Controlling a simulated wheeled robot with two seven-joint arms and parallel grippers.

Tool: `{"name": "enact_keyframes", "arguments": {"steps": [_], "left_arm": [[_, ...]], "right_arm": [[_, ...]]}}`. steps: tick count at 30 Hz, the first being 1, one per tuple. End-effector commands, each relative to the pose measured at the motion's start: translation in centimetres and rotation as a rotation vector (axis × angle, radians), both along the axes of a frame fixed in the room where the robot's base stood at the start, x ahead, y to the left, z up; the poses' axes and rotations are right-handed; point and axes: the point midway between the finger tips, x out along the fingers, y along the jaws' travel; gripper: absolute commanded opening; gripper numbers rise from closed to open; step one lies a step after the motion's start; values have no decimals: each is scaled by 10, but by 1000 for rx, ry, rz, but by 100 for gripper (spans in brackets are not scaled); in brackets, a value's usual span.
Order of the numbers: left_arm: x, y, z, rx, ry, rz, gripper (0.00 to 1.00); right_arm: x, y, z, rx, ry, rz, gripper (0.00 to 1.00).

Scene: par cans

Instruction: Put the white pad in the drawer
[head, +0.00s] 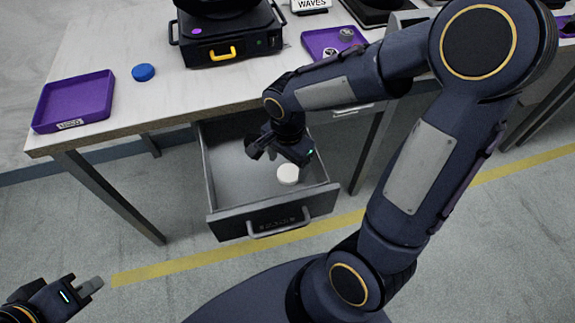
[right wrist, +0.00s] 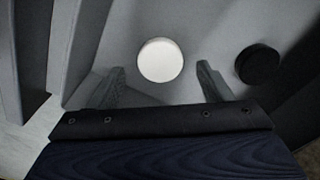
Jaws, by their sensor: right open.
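The white pad (head: 288,175) is a small round disc. It lies on the floor of the open grey drawer (head: 256,219), toward its right front. My right gripper (head: 278,153) is open and empty, inside or just above the drawer, behind the pad in the head view. In the right wrist view the pad (right wrist: 160,60) shows beyond and between the two spread fingers (right wrist: 162,84), apart from them. My left gripper (head: 90,287) is at the lower left, away from the table; whether its fingers are apart is unclear.
A black round piece (right wrist: 257,64) lies beside the pad in the right wrist view. On the table are a purple tray (head: 75,101), a blue disc (head: 143,72), a black case (head: 228,45) and another purple tray (head: 325,41). The drawer handle (head: 280,229) faces me.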

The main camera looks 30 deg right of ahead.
Motion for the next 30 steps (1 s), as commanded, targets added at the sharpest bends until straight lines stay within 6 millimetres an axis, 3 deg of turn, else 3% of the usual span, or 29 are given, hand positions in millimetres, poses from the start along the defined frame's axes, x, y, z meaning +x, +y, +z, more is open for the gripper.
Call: {"name": "enact_keyframes", "arguments": {"steps": [1, 6, 17, 20, 24, 30], "left_arm": [[0, 0, 7, 0, 0, 0, 0], [0, 0, 17, 0, 0, 0, 0], [0, 0, 24, 0, 0, 0, 0], [0, 0, 24, 0, 0, 0, 0], [0, 0, 24, 0, 0, 0, 0], [0, 0, 24, 0, 0, 0, 0]], "right_arm": [[2, 0, 17, 1, -7, -2, 72], [1, 0, 53, 1, -6, -1, 72], [-6, -2, 91, 18, -18, 37, 72], [-23, -5, 102, 70, -74, 159, 72], [-60, -7, 119, 139, -236, 445, 72], [-101, 2, 129, 109, -496, 833, 72]]}}
